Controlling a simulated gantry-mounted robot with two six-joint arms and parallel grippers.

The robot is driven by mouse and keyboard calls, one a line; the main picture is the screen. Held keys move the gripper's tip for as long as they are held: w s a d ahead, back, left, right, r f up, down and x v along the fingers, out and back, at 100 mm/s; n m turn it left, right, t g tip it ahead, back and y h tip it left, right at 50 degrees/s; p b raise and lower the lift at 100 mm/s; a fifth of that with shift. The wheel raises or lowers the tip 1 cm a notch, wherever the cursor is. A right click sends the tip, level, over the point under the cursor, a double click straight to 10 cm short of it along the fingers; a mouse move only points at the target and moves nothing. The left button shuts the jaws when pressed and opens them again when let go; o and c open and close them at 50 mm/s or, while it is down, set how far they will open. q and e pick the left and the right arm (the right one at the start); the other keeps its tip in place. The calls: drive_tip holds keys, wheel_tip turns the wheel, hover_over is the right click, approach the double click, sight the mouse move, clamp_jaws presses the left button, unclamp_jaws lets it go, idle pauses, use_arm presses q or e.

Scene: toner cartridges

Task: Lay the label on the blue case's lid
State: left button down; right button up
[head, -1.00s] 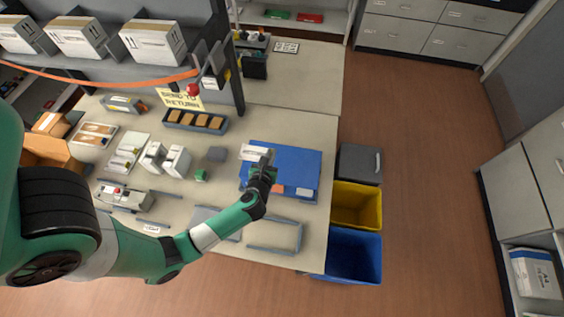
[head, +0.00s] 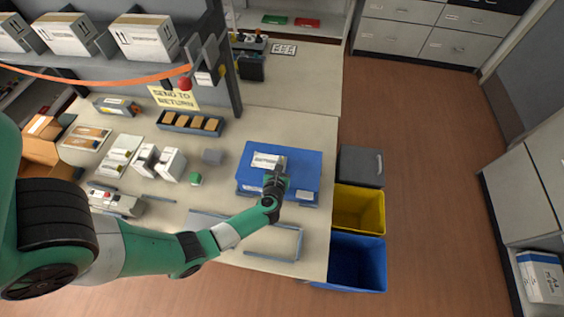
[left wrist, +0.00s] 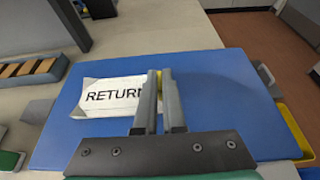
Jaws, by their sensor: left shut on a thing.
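The blue case (head: 305,164) is closed on the table near its right edge, and its flat lid (left wrist: 225,85) fills much of the left wrist view. My left gripper (head: 277,170) is over the lid, its fingers (left wrist: 160,80) close together and shut on the white label (head: 266,160). The label (left wrist: 105,96) reads "RETURN", its right end hidden behind the fingers. It is over the left part of the lid, its left end near the lid's left edge. I cannot tell whether it touches the lid. My right gripper is not in view.
A yellow bin (head: 357,207), a blue bin (head: 350,262) and a dark grey bin (head: 361,165) stand right of the table. Small boxes (head: 172,163), a green item (head: 195,179) and a tray of brown blocks (head: 190,123) lie left of the case.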

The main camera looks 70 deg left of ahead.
use_arm(q)
drive_tip(key=shift+f, duration=0.25)
drive_tip(key=c, duration=1)
unclamp_jaws()
drive_tip(key=shift+r, duration=0.1)
drive_tip(key=shift+r, duration=0.25)
drive_tip(key=shift+s+d+r+p, duration=0.15)
drive_tip(key=shift+d+p, duration=0.15)
drive_tip(key=p+v, duration=0.2)
drive_tip(key=v, duration=0.9)
drive_tip(key=shift+s+d, duration=0.15)
